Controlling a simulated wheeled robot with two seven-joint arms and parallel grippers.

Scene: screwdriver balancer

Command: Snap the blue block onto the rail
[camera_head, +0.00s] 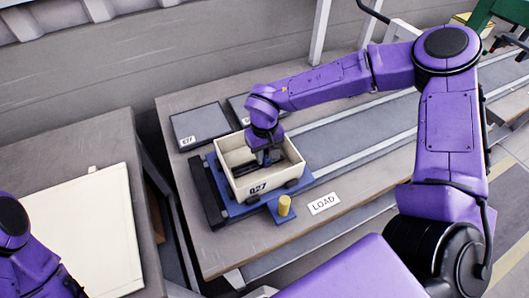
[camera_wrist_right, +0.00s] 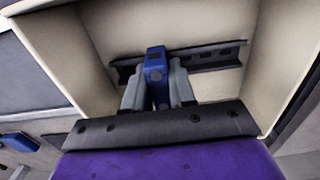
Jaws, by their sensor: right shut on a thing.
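My right gripper (camera_head: 266,158) reaches down into an open cream box (camera_head: 262,185) marked 027. In the wrist view the right gripper (camera_wrist_right: 158,88) is shut on the blue block (camera_wrist_right: 155,64), with one grey finger on each side of it. The dark slotted rail (camera_wrist_right: 209,58) runs across the inside of the box, and also shows as a dark strip in the head view (camera_head: 241,169). The block's far end overlaps the rail in the wrist view. I cannot tell whether it is seated on the rail or only in front of it. My left gripper is out of view.
The box stands on a blue carrier (camera_head: 302,180) on a grey bench. A yellow knob (camera_head: 284,205) and a LOAD label (camera_head: 324,204) are in front. A dark panel (camera_head: 199,124) lies behind. The box walls stand close around my right gripper.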

